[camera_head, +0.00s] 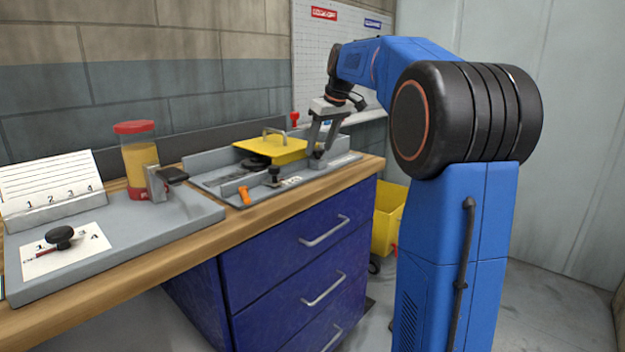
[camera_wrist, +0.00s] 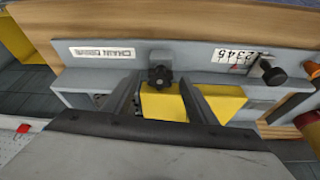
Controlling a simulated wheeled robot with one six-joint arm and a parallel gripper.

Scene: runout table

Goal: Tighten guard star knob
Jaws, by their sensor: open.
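The guard is a yellow cover (camera_head: 270,148) with a handle on top, set in a grey fixture on the bench. Its yellow also shows in the wrist view (camera_wrist: 165,104). The black star knob (camera_wrist: 159,76) is on the fixture's front rail, right of the "CHAIN DRIVE" label. In the head view the knob is small and largely hidden by my fingers. My gripper (camera_head: 318,152) is open and points down at the right end of the fixture. In the wrist view its fingers (camera_wrist: 159,84) stand either side of the knob, with visible gaps; I cannot tell whether their tips reach its depth.
Another black knob (camera_head: 274,173) stands by a numbered scale (camera_wrist: 236,57). An orange handle (camera_head: 244,195) is at the fixture's front left, and a red-capped bottle (camera_head: 138,160) stands further left. A grey board (camera_head: 140,245) lies at the near left. Drawers (camera_head: 300,260) are below.

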